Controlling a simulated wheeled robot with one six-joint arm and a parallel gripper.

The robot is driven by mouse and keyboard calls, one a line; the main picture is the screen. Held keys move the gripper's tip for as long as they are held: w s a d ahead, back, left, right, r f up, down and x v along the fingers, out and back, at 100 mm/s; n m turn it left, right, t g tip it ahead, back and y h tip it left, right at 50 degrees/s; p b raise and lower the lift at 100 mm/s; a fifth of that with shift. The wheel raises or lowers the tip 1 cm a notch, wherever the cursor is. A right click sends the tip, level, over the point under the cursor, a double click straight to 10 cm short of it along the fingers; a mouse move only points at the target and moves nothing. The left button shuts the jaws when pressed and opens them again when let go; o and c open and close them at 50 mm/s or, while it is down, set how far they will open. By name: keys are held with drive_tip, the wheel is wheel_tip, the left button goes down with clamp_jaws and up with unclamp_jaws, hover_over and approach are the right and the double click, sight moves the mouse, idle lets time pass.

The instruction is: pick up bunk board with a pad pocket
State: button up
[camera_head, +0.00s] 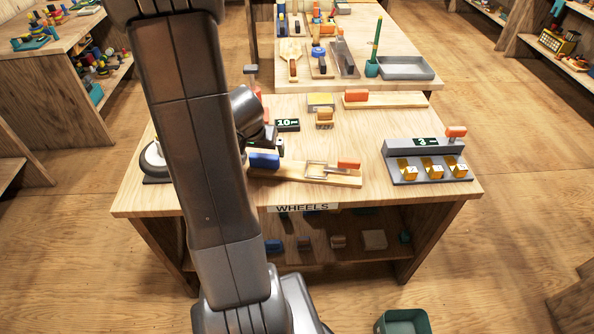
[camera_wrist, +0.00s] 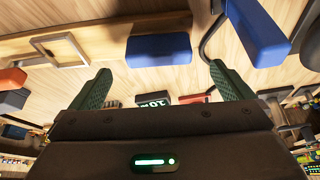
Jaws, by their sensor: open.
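A long pale wooden board (camera_head: 330,179) lies on the near table, just right of my arm. It carries a blue pad (camera_head: 263,160), a thin rectangular frame and an orange block (camera_head: 348,165) at its right end. I take this to be the bunk board. In the wrist view the blue pad (camera_wrist: 163,50) lies ahead of my fingertips, with the rectangular frame (camera_wrist: 60,50) to its left. My gripper (camera_wrist: 160,80) is open, with its two green fingers apart and nothing between them. In the head view my arm hides the board's left end and most of the gripper.
A grey rack (camera_head: 428,162) with yellow pieces stands at the table's right. A second board (camera_head: 386,101) with an orange block lies at the back. A black "10" sign (camera_head: 287,125) stands close behind my gripper. Bare wood lies between the front board and rack.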

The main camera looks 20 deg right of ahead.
sight(264, 155)
drive_tip(key=shift+w+d+b+x, duration=0.15)
drive_tip(key=shift+b+x, duration=0.15)
drive_tip(key=shift+x, duration=1.3)
drive_tip(key=shift+w+d+b+x, duration=0.1)
drive_tip(key=shift+b+x, duration=0.15)
drive_tip(key=shift+x, duration=1.35)
drive_tip(key=shift+r, duration=0.2)
drive_tip(key=c, duration=1.1)
drive_tip(key=shift+r, duration=0.1)
